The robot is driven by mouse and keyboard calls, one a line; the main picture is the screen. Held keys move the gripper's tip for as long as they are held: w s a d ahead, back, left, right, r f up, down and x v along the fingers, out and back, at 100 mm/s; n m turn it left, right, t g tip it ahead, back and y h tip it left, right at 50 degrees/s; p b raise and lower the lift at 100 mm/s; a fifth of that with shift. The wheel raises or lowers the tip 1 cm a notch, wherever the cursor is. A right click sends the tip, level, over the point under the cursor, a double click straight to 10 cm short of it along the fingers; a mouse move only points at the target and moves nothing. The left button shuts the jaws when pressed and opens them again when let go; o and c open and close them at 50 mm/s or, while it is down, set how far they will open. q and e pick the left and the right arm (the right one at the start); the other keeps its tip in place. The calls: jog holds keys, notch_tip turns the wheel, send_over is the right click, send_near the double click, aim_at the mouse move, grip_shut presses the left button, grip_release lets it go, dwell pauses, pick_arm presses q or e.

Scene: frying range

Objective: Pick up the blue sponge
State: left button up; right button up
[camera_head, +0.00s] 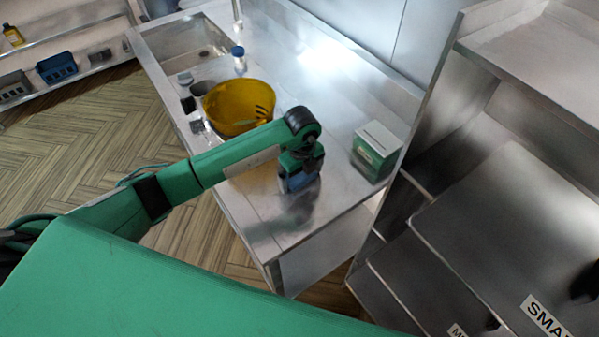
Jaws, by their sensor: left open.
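My left arm reaches across the steel counter (350,195) from the left. My left gripper (297,188) points down over the near end of the counter, and its jaws are open. My right gripper is not in view.
A yellow bowl (238,106) stands behind my left forearm. A green and white box (375,150) stands to the gripper's right. A blue-capped container (239,58) and small dark items are near the sink (185,45). Steel shelving (500,190) borders the right.

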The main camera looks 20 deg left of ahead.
pick_arm(q)
jog(key=shift+f, duration=0.2)
jog(key=c, duration=0.9)
jog(key=shift+r, duration=0.15)
